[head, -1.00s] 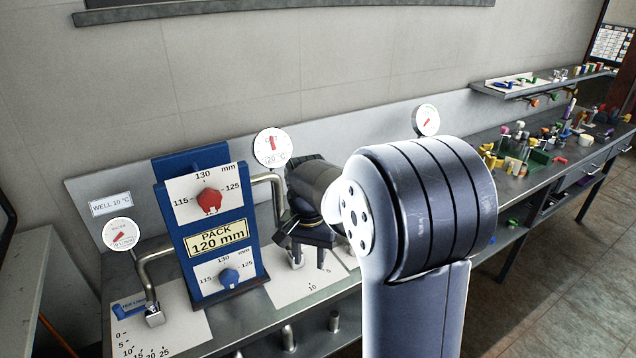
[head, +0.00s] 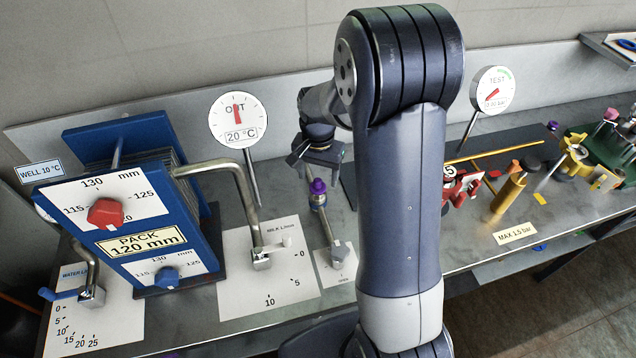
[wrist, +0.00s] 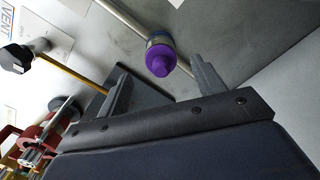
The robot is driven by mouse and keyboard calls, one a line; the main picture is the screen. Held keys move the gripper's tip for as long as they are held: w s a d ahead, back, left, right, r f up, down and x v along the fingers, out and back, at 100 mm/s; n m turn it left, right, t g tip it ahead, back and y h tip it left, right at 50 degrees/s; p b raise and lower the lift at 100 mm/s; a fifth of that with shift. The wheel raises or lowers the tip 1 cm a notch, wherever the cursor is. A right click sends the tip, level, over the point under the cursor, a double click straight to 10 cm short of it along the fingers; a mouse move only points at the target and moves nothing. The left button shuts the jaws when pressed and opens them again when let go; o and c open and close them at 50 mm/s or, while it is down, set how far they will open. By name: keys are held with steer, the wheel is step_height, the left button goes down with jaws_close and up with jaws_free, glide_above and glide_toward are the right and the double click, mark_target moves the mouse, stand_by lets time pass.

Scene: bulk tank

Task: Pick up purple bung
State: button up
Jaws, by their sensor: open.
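The purple bung (head: 317,187) sits on the end of a metal pipe fitting above the bench, just right of the milk card. In the wrist view the purple bung (wrist: 160,58) shows its rounded end toward the camera, with a pale metal collar behind it. My gripper (head: 315,166) is above the bung in the head view, fingers apart and empty. In the wrist view my gripper (wrist: 160,82) has its two fingers on either side of the bung's line, with the bung a little beyond the fingertips and not touching them. My arm hides part of the bench to the right.
The blue plate pack (head: 140,225) stands to the left, with a bent metal pipe (head: 225,170) beside it. The round OUT gauge (head: 238,118) is behind the pipe. A red pump-like device (head: 460,188) and a yellow cylinder (head: 508,190) are to the right.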

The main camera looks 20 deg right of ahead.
mark_target(318, 186)
steer(key=shift+f, duration=1.45)
steer(key=c, duration=1.1)
